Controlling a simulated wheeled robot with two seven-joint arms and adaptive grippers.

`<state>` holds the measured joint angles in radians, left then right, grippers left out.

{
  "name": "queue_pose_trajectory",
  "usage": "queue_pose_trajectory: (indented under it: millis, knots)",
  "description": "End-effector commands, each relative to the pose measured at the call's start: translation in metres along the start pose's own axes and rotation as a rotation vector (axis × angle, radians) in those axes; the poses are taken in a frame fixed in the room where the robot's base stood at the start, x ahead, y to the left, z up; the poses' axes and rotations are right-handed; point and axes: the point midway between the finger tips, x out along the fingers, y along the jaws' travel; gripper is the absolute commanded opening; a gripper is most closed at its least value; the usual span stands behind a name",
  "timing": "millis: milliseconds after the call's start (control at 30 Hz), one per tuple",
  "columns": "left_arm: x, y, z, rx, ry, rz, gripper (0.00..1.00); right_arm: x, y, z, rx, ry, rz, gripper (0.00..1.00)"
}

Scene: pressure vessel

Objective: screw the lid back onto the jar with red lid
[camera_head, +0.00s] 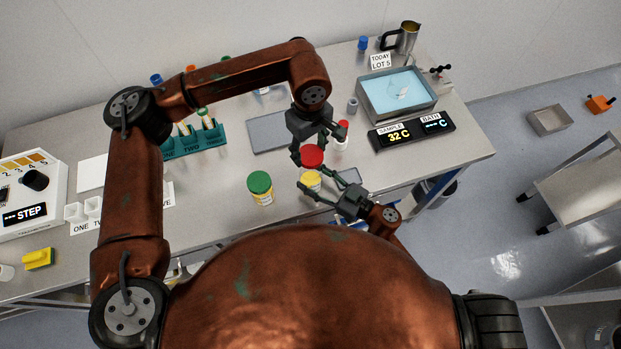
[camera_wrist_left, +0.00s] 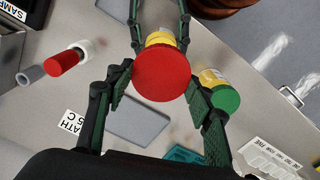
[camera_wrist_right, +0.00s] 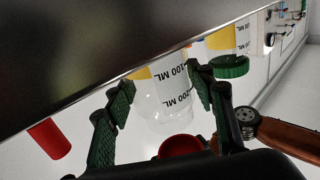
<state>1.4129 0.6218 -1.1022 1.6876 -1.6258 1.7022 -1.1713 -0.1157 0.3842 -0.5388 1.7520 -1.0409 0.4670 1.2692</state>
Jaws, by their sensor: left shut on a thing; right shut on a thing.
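The red lid (camera_head: 312,156) is held level in my left gripper (camera_head: 314,148), directly above the jar's mouth. The jar (camera_head: 311,181), clear with yellow contents, stands upright between the fingers of my right gripper (camera_head: 315,177), which is shut on it from the side. In the left wrist view the lid (camera_wrist_left: 162,76) sits between the finger pads and covers most of the jar (camera_wrist_left: 160,38). In the right wrist view, which is upside down, the jar (camera_wrist_right: 165,95) is between the fingers and the lid (camera_wrist_right: 180,146) is at its mouth end. Whether they touch is unclear.
A green-lidded jar (camera_head: 260,186) stands close on the left. A red-topped white bottle (camera_head: 341,136) stands just behind the left gripper. The water bath (camera_head: 372,112) and its display (camera_head: 412,131) are at the right, and a teal rack (camera_head: 205,139) at the left.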

Motion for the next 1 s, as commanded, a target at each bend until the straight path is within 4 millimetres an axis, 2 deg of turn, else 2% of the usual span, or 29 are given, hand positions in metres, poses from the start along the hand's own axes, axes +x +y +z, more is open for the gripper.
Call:
queue_pose_trajectory:
  millis: [67, 467, 633, 900, 1000]
  knots:
    - [0.0, 0.0, 0.0, 0.0, 0.0, 0.0, 0.36, 0.0, 0.0, 0.0, 0.0, 0.0, 0.0, 0.33]
    - [0.0, 0.0, 0.0, 0.0, 0.0, 0.0, 0.36, 0.0, 0.0, 0.0, 0.0, 0.0, 0.0, 0.06]
    - [0.008, 0.0, 0.0, 0.0, -0.001, -0.001, 0.36, 0.0, 0.0, 0.0, 0.0, 0.0, 0.0, 0.06]
    - [0.045, -0.001, 0.002, 0.0, -0.002, 0.002, 0.36, 0.0, 0.0, 0.0, 0.0, 0.0, 0.0, 0.06]
    - [0.05, 0.0, 0.001, 0.0, 0.0, 0.006, 0.36, 0.0, 0.0, 0.0, 0.0, 0.0, 0.0, 0.06]
